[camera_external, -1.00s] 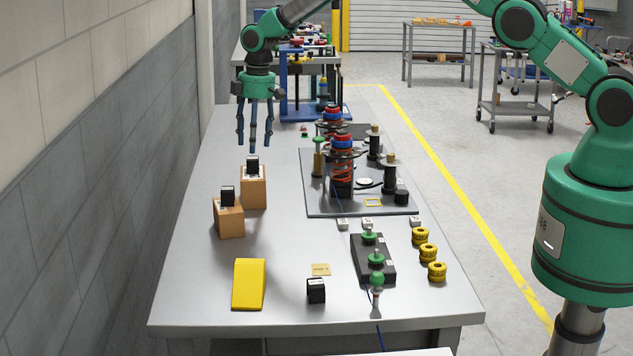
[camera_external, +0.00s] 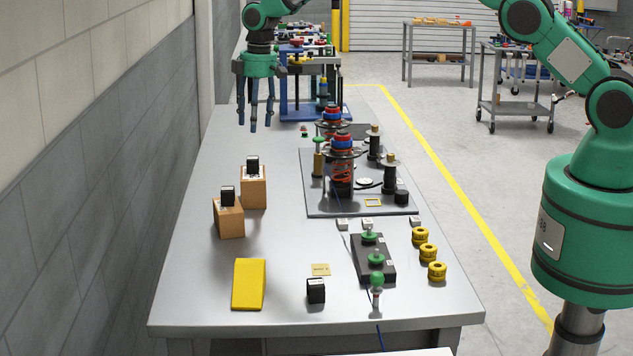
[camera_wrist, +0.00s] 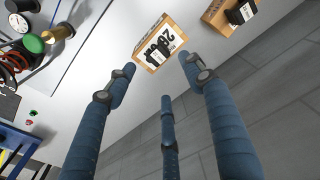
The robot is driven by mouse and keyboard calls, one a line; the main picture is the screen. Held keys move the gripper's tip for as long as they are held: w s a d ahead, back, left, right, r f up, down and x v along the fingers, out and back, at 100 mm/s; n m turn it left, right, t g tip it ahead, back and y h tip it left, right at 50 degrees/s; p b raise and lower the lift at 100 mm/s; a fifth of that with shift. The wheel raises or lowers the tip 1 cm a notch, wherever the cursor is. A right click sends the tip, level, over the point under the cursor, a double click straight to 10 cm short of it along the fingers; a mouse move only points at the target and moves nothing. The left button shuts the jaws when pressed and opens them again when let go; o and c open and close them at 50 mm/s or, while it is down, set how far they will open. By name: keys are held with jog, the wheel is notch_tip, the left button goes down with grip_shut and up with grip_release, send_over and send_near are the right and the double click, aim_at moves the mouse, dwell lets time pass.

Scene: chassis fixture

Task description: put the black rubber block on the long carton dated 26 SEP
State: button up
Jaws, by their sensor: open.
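My gripper (camera_external: 255,122) has three blue fingers, spread open and empty, in the air above the table beyond the cartons. The rear brown carton (camera_external: 254,195) bears a black block (camera_external: 252,163); in the wrist view this carton (camera_wrist: 147,53) lies just ahead of the fingertips, its block (camera_wrist: 157,47) on top beside a printed label starting with 2, partly covered. The front carton (camera_external: 229,223) also bears a black block (camera_external: 227,193); they show at the wrist view's top right. A third black block (camera_external: 316,291) sits on the table near the front edge. I cannot read full dates.
A grey plate (camera_external: 325,208) with red-spring assemblies and posts stands right of the cartons. A yellow wedge (camera_external: 249,284), a black fixture with green knobs (camera_external: 372,262) and yellow rings (camera_external: 427,252) are at the front. A wall runs along the left.

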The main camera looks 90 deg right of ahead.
jog(key=s+a+r+t, duration=0.1)
jog(key=s+a+r, duration=0.4)
jog(key=a+r, duration=0.45)
jog(key=s+a+r, duration=0.5)
jog(key=a+r, duration=0.3)
jog(key=r, duration=0.2)
jog(key=s+a+r+t, duration=0.1)
jog(key=s+a+r, duration=0.4)
jog(key=a+r, duration=0.45)
jog(key=s+a+r+t, duration=0.1)
jog(key=s+a+r, duration=0.2)
jog(key=s+a, duration=0.7)
jog(key=s+a+r+t, duration=0.1)
jog(key=s+a+r, duration=0.3)
jog(key=s, duration=1)
jog(key=s+a+f, duration=0.2)
jog(key=s, duration=0.3)
jog(key=s+a+f, duration=0.3)
jog(key=s, duration=0.3)
jog(key=shift+s+f+t, duration=0.15)
jog(key=shift+t, duration=0.15)
